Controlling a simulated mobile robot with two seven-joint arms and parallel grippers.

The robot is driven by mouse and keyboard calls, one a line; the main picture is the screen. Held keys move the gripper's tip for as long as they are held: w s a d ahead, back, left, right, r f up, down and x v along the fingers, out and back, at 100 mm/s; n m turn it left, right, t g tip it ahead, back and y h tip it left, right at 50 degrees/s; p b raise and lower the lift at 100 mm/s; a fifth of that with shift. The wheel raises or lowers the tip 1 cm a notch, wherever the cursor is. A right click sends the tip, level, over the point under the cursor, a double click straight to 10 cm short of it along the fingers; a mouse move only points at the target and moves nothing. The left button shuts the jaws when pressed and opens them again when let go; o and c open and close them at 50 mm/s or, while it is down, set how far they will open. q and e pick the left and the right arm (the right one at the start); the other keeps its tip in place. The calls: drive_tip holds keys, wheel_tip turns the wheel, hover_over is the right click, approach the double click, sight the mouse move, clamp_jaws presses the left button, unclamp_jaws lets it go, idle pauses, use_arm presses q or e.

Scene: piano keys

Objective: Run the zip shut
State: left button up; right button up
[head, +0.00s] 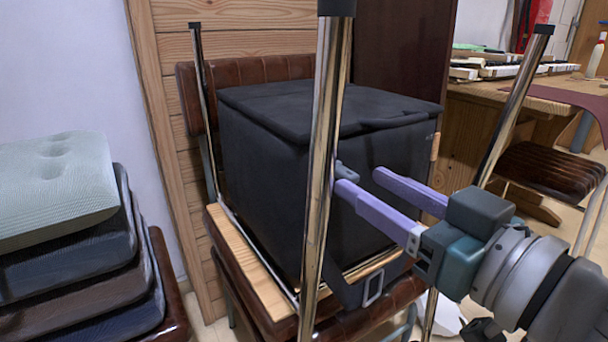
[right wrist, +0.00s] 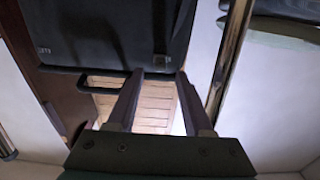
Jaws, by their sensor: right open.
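A large black box-shaped bag (head: 265,150) with a lid-like top stands on a wooden board on a chair. Its dark side also fills the top of the right wrist view (right wrist: 100,35). My right gripper (head: 360,180) has two purple fingers, spread apart and empty, in front of the bag's right-hand side. I cannot tell if this fitting is the zip pull. The zip line is not clear in either view. My left gripper does not show.
Upright metal poles (head: 325,150) and (head: 515,105) stand in front of the bag and beside my right arm. A strap with a buckle (head: 373,288) hangs below the bag. Stacked cushions (head: 60,190) are at left. A wooden table (head: 480,98) and stool (head: 540,170) are at right.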

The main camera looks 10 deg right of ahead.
sight(356, 178)
drive_tip(key=shift+x, duration=1.6)
clamp_jaws()
